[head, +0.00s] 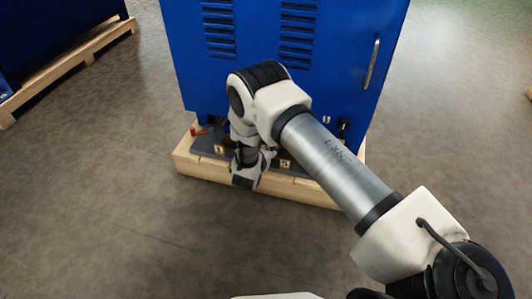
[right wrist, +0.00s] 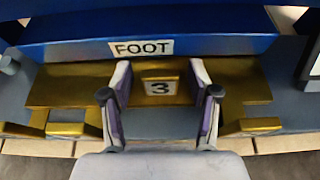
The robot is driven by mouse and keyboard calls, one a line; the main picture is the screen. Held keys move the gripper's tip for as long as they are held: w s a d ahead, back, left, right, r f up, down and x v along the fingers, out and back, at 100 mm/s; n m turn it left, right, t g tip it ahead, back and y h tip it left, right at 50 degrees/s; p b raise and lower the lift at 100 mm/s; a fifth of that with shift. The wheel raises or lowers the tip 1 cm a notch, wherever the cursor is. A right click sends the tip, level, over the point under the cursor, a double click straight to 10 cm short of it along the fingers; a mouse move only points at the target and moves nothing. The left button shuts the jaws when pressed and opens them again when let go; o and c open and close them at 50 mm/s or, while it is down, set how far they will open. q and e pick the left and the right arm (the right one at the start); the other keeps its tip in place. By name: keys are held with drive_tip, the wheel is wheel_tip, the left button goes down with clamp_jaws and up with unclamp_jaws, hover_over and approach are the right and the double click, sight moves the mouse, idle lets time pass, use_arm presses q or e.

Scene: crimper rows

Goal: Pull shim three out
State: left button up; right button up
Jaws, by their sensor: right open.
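Shim three is a brass-coloured plate with a raised tab marked 3 (right wrist: 160,72). It lies on a grey base under a blue edge labelled FOOT in the right wrist view. My right gripper (right wrist: 161,85) is open, with one finger on each side of the tab; I cannot tell whether they touch it. In the head view my right gripper (head: 246,172) points down at the cabinet's front base edge and hides part of it. My left gripper is not in view.
A blue cabinet (head: 345,45) with vents and a handle stands on a wooden pallet (head: 315,190). Small numbered labels (head: 219,149) line its base, and an orange item (head: 199,131) lies at left. Another blue unit (head: 60,25) stands at far left. The grey floor in front is clear.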

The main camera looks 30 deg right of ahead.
drive_tip(key=shift+w+d, duration=0.1)
clamp_jaws()
use_arm(q)
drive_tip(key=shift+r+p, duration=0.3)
drive_tip(key=shift+p, duration=0.15)
use_arm(e)
drive_tip(key=shift+s+a+r, duration=0.1)
drive_tip(key=shift+s+a, duration=0.2)
drive_tip(key=shift+a, duration=0.05)
drive_tip(key=s+a+p, duration=0.2)
drive_tip(key=a, duration=0.1)
drive_tip(key=shift+s, duration=0.35)
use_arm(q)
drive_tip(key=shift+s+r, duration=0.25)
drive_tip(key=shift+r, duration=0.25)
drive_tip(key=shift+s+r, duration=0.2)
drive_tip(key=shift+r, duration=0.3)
use_arm(e)
unclamp_jaws()
drive_tip(key=shift+a, duration=0.1)
drive_tip(key=v, duration=0.7)
drive_tip(key=shift+s+a, duration=0.15)
